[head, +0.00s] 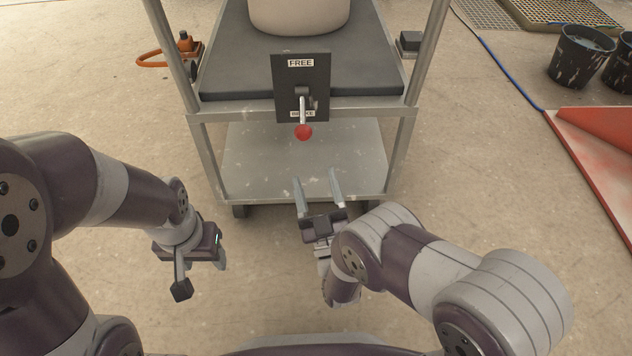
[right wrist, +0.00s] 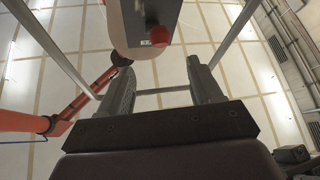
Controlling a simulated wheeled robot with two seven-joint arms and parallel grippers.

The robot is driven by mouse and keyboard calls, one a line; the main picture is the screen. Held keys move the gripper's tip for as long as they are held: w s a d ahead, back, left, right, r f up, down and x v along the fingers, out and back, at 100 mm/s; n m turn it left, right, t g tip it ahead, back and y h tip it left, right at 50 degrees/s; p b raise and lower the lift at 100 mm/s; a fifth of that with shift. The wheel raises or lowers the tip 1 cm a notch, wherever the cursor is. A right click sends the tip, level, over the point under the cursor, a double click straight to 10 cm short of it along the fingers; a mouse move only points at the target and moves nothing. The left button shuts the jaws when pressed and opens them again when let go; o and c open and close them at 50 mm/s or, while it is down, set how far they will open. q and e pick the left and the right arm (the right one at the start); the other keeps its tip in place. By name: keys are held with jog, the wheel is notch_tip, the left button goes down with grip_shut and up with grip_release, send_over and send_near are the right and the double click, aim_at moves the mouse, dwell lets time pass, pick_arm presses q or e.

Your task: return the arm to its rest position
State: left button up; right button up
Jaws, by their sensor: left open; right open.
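My right gripper (head: 318,188) is in front of the metal cart, its two fingers apart and pointing toward it, with nothing between them. In the right wrist view the fingers (right wrist: 163,92) also stand apart and empty. A lever with a red ball knob (head: 303,132) hangs down from a dark plate (head: 315,75) on the cart's front. The plate reads FREE at the top; the lower label is partly covered by the lever. The knob also shows in the right wrist view (right wrist: 160,35), beyond the fingers and apart from them. My left gripper (head: 221,262) is at the left, low and clear of the cart.
The cart (head: 245,165) carries a pale round vessel (head: 298,14) on a dark top. An orange clamp-like thing (head: 165,55) is at its left. Black buckets (head: 580,55) and a red sheet (head: 595,140) lie right. The floor between is free.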

dwell(0.4)
notch_tip(320, 180, down, 14)
jog(key=m+g+h+p, duration=0.1)
jog(key=g+h+p, duration=0.1)
jog(key=g, duration=1.1)
jog(key=s+d+r+m+g+h+p, duration=0.2)
jog(key=s+d+r+g+p, duration=0.35)
jog(key=s+r, duration=0.35)
jog(key=s+d+r+m+g+h+p, duration=0.1)
jog(key=s+d+r+g+p, duration=0.5)
jog(key=r, duration=0.5)
jog(key=d+r+m+t+p, duration=0.1)
jog(key=d+r+p, duration=0.1)
jog(key=r+p, duration=1.7)
jog(key=d+r+m+t+p, duration=0.1)
jog(key=d+r+p, duration=0.1)
jog(key=r+p, duration=1.7)
notch_tip(320, 180, up, 7)
jog(key=shift+w+d+p, duration=0.2)
jog(key=shift+w+p, duration=0.05)
jog(key=shift+p, duration=0.05)
